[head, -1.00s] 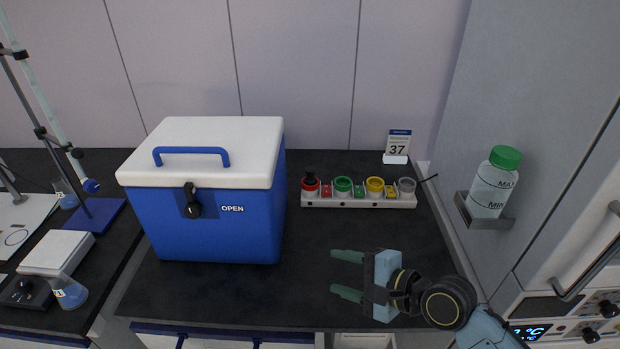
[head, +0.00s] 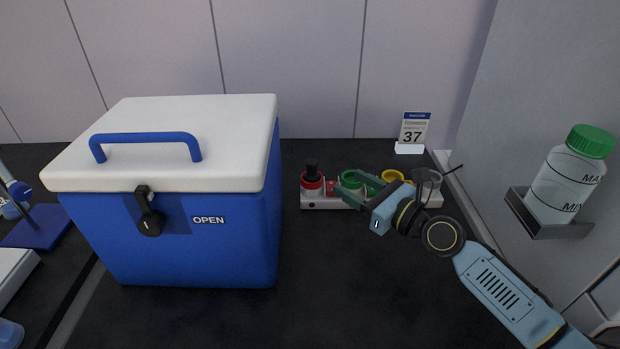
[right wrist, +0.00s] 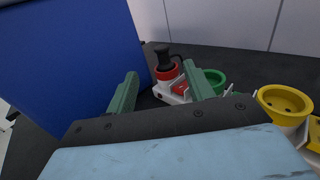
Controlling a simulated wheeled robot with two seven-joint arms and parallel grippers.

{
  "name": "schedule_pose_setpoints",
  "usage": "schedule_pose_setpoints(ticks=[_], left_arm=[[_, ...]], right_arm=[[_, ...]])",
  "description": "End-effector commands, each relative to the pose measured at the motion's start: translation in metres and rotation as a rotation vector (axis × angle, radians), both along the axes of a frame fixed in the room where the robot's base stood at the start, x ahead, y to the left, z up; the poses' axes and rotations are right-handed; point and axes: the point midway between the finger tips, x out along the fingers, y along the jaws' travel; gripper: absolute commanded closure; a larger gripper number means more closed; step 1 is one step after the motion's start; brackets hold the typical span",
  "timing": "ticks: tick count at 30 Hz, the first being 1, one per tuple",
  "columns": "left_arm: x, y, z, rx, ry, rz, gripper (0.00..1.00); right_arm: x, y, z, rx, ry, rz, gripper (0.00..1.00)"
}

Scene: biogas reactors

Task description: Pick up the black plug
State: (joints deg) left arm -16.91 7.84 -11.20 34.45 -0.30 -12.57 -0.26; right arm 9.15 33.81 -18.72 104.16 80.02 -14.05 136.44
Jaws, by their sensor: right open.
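The black plug (head: 312,170) stands upright in the red socket (head: 311,185) at the left end of the white socket strip (head: 320,203). In the right wrist view the black plug (right wrist: 163,58) shows ahead, between the lines of the two green fingers and beyond their tips. My right gripper (head: 350,186) is open and empty, in front of the strip near the green socket (head: 353,180), to the right of the plug. It does not touch the plug. My left gripper is not in view.
A blue cooler box (head: 205,245) with a white lid stands left of the strip. A yellow socket (right wrist: 284,101) and a grey one are right of the green one. A sign reading 37 (head: 413,130) stands behind. A green-capped bottle (head: 568,180) sits on the right wall holder.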

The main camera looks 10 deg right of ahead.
Motion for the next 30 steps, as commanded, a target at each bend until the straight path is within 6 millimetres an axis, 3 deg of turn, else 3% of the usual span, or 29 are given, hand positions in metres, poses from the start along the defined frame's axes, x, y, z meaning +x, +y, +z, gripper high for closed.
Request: schedule_pose_setpoints(ticks=[9, 17, 22, 30], left_arm=[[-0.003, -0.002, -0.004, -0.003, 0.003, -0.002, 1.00], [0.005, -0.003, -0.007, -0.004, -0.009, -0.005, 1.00], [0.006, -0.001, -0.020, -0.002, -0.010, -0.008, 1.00], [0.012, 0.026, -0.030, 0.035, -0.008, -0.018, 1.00]], right_arm=[[0.047, 0.031, 0.001, 0.000, -0.004, 0.002, 0.47], [0.065, 0.043, -0.001, -0.002, -0.001, 0.002, 0.47], [0.080, 0.051, -0.007, -0.001, -0.003, 0.002, 0.47], [0.107, 0.066, -0.011, -0.001, -0.002, 0.002, 0.47]])
